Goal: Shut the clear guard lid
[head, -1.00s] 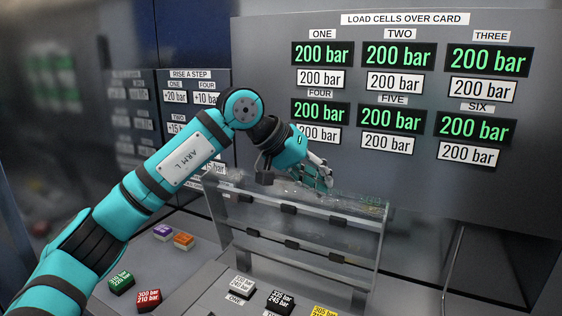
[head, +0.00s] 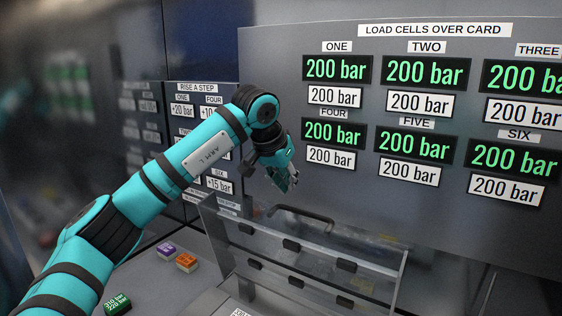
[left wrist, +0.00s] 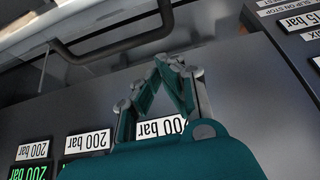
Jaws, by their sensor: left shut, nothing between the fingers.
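The clear guard lid (head: 379,271) stands raised over the console in the head view, a see-through panel with several black clips. Its dark bar handle (head: 301,211) is at the far upper edge. The handle also shows in the left wrist view (left wrist: 110,50), running across the upper left. My left gripper (head: 290,184) is shut and empty, just above and left of the handle in the head view, seemingly apart from it. In the left wrist view its fingertips (left wrist: 170,62) meet beside the handle's right end. My right gripper is not in view.
A grey panel with green displays (head: 425,72) stands behind the lid. A second labelled panel (head: 193,137) is at the left behind my arm. Purple (head: 167,249), orange (head: 186,262) and green (head: 117,304) blocks sit on the surface at lower left.

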